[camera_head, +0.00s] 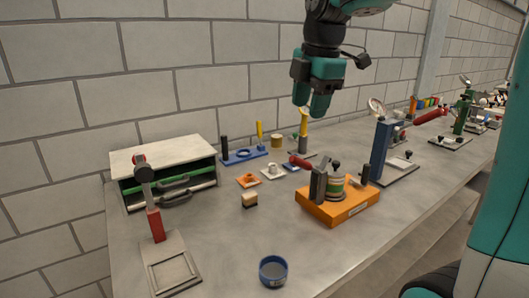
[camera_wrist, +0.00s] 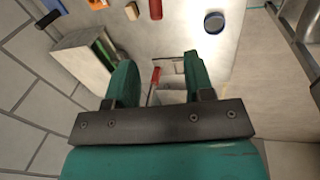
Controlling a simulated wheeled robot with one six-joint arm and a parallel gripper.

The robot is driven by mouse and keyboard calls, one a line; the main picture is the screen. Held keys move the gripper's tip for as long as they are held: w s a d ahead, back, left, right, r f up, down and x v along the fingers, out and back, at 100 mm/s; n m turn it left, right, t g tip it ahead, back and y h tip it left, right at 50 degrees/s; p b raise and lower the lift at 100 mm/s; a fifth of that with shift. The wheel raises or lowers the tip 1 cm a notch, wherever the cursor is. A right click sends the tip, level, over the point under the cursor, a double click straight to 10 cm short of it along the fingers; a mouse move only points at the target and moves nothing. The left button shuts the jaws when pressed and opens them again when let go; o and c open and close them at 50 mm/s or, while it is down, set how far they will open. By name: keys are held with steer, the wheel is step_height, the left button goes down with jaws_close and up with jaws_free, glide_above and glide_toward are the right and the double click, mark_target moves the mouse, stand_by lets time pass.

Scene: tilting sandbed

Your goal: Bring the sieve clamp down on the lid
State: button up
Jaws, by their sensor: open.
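The sieve clamp stands on an orange base (camera_head: 340,208) on the bench in the head view. Its dark upright (camera_head: 318,184) carries a red handle (camera_head: 300,162) that points left, away from the sieve stack. The round sieve stack (camera_head: 335,190) stands beside the upright. Dark clamp parts are at its top and the lid is too small to make out clearly. My gripper (camera_head: 311,103) hangs high above and behind the clamp, apart from it, with nothing held. In the wrist view my gripper (camera_wrist: 160,78) has its two teal fingers well apart. I cannot identify the clamp there.
A drawer cabinet (camera_head: 160,163) stands at the left, with a red-posted stand (camera_head: 158,225) before it. A blue dish (camera_head: 273,271) lies near the front edge. A blue upright stand (camera_head: 382,150) rises right of the clamp. Bare bench lies between dish and orange base.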

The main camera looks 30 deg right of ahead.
steer(key=s+a+f+m+y+p, duration=0.1)
steer(key=s+a+m+p, duration=0.1)
steer(key=s+a, duration=0.3)
steer(key=s+a+f+m+g+y+p, duration=0.1)
steer(key=s+a+m, duration=0.4)
steer(key=a, duration=0.7)
steer(key=shift+s+f+y+p, duration=0.25)
steer(key=shift+f+y+p, duration=0.25)
steer(key=shift+p, duration=0.7)
steer(key=shift+f, duration=0.1)
steer(key=shift+c, duration=0.2)
